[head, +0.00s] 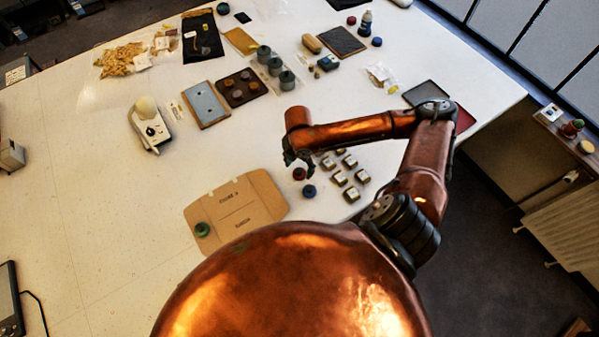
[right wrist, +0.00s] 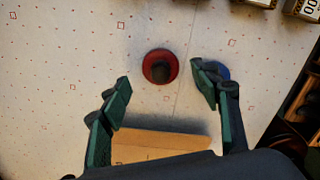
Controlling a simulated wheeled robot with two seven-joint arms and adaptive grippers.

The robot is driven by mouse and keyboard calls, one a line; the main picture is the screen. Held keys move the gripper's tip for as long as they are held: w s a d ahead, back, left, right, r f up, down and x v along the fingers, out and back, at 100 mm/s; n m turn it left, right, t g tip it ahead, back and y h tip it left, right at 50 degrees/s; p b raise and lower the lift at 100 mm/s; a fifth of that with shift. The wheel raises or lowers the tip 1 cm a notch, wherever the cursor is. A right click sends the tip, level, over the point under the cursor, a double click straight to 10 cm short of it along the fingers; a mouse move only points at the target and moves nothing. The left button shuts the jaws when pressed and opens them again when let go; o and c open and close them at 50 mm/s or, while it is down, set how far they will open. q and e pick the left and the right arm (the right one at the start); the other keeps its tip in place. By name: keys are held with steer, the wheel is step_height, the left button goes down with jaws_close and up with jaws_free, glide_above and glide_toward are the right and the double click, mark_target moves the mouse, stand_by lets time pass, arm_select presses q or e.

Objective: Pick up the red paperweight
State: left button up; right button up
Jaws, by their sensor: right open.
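The red paperweight (head: 299,174) is a small round piece with a dark knob on top. It stands on the white table below my right gripper. In the right wrist view the red paperweight (right wrist: 160,67) lies ahead of the fingertips, about midway between them and apart from both. My right gripper (head: 296,160) points down; its two green fingers (right wrist: 160,88) are open and empty. A blue paperweight (head: 309,191) stands close to the red one. In the right wrist view the blue paperweight (right wrist: 224,71) is partly hidden behind the right finger. My left gripper is not in view.
A cardboard folder (head: 252,200) with a green paperweight (head: 202,229) on it lies to the left. Several small metal blocks (head: 340,178) stand just right of the paperweights. Trays, jars and a lamp-like device (head: 149,128) stand farther back.

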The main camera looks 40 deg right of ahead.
steer(key=shift+f, duration=1.35)
steer(key=shift+d, duration=0.1)
steer(key=shift+c, duration=0.4)
steer(key=c, duration=1.4)
steer(key=shift+r, duration=0.1)
